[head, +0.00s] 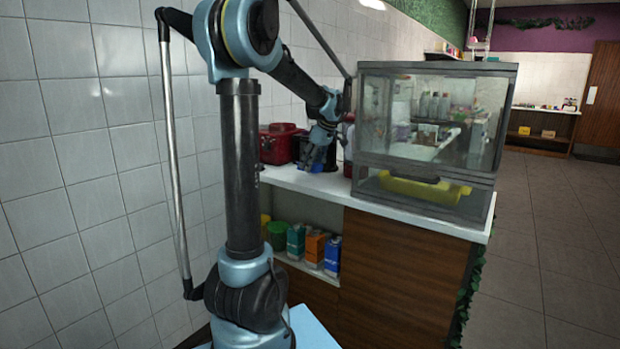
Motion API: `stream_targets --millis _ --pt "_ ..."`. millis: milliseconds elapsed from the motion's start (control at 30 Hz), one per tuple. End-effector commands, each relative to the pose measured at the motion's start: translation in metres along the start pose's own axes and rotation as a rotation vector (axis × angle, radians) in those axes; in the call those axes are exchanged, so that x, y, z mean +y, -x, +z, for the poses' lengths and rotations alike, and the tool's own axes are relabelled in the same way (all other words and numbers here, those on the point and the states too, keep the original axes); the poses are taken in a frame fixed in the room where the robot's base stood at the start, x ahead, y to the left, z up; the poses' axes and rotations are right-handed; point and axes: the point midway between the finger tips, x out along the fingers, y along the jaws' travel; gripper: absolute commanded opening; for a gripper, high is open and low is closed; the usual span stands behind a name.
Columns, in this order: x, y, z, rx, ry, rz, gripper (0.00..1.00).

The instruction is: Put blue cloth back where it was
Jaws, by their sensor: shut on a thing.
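The blue cloth (318,169) shows as a small dark blue patch under my gripper, over the white counter top, left of the glass case. My gripper (319,162) points down and is shut on the cloth. The fingers cover part of it. From this view I cannot tell whether the cloth touches the counter or hangs just above it.
The white counter (400,210) holds a red container (279,143) at the left and a glass case (430,125) at the right, with a yellow thing (425,188) inside. A dark object stands behind my gripper. Several cartons (315,247) fill the shelf below. Tiled wall rises left.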

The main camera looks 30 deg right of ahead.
Motion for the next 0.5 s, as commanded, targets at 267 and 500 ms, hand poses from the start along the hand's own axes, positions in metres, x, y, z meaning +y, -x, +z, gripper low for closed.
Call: stream_targets --millis 267,500 --pt "0.000 -0.018 0.008 0.000 0.000 0.000 0.23" --pt "0.000 -0.044 0.019 0.000 0.000 0.000 0.23"
